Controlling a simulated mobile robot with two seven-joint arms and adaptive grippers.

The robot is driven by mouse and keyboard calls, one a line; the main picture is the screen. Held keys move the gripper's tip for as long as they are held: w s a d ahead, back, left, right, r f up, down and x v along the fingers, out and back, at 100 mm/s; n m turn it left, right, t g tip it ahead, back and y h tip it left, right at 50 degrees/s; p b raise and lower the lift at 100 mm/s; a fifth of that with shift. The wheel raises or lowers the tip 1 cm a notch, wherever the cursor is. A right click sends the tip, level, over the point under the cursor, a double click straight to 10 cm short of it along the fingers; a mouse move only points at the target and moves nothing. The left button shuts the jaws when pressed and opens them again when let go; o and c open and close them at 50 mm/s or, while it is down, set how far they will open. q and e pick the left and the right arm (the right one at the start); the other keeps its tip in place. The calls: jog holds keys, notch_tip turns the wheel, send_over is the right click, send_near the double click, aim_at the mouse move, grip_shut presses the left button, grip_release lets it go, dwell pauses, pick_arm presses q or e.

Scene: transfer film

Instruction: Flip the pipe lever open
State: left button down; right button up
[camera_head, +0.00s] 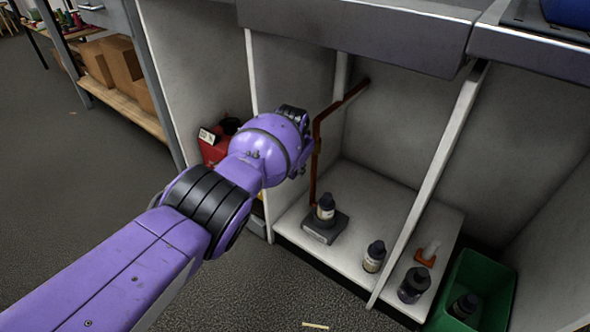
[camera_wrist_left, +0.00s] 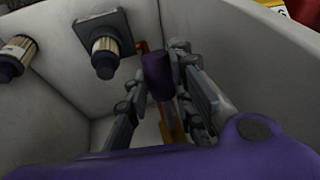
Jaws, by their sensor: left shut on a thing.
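A thin rust-red pipe (camera_head: 314,180) rises inside the middle cabinet bay and bends back toward the wall. My left gripper (camera_head: 307,150) is at this pipe, its fingers mostly hidden behind my purple wrist. In the left wrist view a dark purple lever handle (camera_wrist_left: 157,78) sits between the fingers of my left gripper (camera_wrist_left: 160,70), which is shut on it. Part of the red pipe (camera_wrist_left: 142,46) and a yellow-orange piece (camera_wrist_left: 172,122) show behind the handle. The lever is hidden in the head view. My right gripper is not in view.
More bottles (camera_head: 374,256) (camera_head: 414,285) and a green bin (camera_head: 478,292) are to the right. A red box (camera_head: 212,150) is left of the wrist. White partitions (camera_head: 432,185) bound the bay.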

pick_arm(q)
jog(key=shift+a, duration=0.1)
jog(key=c, duration=1.6)
grip_release()
jog(key=shift+o, duration=0.4)
jog(key=shift+r, duration=0.1)
jog(key=v, duration=1.2)
jog(key=shift+d, duration=0.2)
